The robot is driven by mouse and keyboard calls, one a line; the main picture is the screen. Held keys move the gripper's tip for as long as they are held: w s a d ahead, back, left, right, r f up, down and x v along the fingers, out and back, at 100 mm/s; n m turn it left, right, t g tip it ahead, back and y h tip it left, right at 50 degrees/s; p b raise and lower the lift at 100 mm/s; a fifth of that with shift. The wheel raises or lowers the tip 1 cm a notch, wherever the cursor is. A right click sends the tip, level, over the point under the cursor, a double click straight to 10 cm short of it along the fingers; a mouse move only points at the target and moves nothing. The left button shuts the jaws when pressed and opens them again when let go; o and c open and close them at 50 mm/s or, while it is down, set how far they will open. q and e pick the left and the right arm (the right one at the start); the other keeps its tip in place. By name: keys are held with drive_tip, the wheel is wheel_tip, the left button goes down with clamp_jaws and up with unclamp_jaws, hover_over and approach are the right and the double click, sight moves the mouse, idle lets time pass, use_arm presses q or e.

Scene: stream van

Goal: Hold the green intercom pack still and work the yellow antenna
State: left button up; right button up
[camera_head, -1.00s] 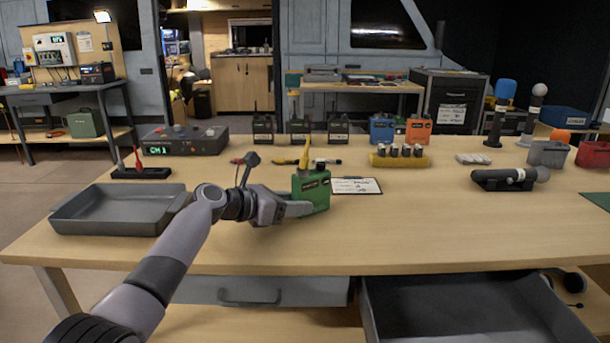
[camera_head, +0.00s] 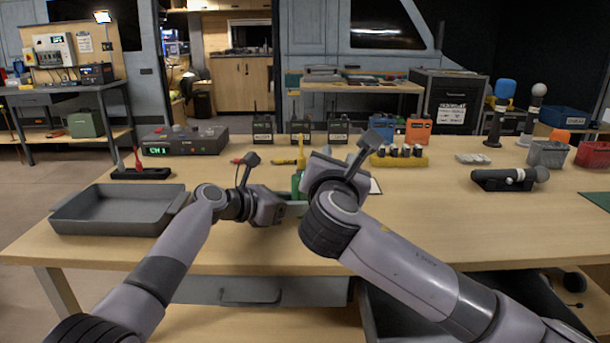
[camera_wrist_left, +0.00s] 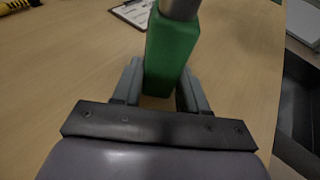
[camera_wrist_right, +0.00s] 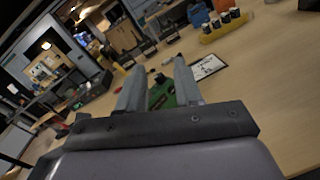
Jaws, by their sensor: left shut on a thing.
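The green intercom pack (camera_head: 297,186) stands on the table, mostly hidden behind my right gripper in the head view. My left gripper (camera_head: 298,207) is shut on it; the left wrist view shows the fingers on either side of its green body (camera_wrist_left: 172,50). The yellow antenna (camera_head: 302,151) shows its upper part above the pack. My right gripper (camera_wrist_right: 158,66) is open, its fingers apart, with the pack (camera_wrist_right: 162,95) seen between and beyond them. Whether a right finger touches the antenna or pack is hidden.
A grey tray (camera_head: 115,226) lies left of my left arm. A clipboard (camera_wrist_right: 208,67) lies beside the pack. Behind are several black packs, blue and orange packs, and a yellow holder (camera_head: 399,161). A microphone in a stand (camera_head: 505,180) is at right. The front right tabletop is clear.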

sight(301, 155)
drive_tip(key=s+a+f+n+y, duration=0.2)
drive_tip(key=s+a+n, duration=0.1)
drive_tip(key=a, duration=0.3)
drive_tip(key=shift+w+d+r, duration=0.1)
drive_tip(key=shift+w, duration=1.9)
drive_tip(key=shift+w+d+r, duration=0.1)
drive_tip(key=shift+w+d, duration=0.05)
drive_tip(key=shift+w, duration=1.9)
drive_tip(key=shift+w+d+r, duration=0.1)
drive_tip(key=shift+w, duration=1.9)
drive_tip(key=shift+f, duration=0.1)
clamp_jaws()
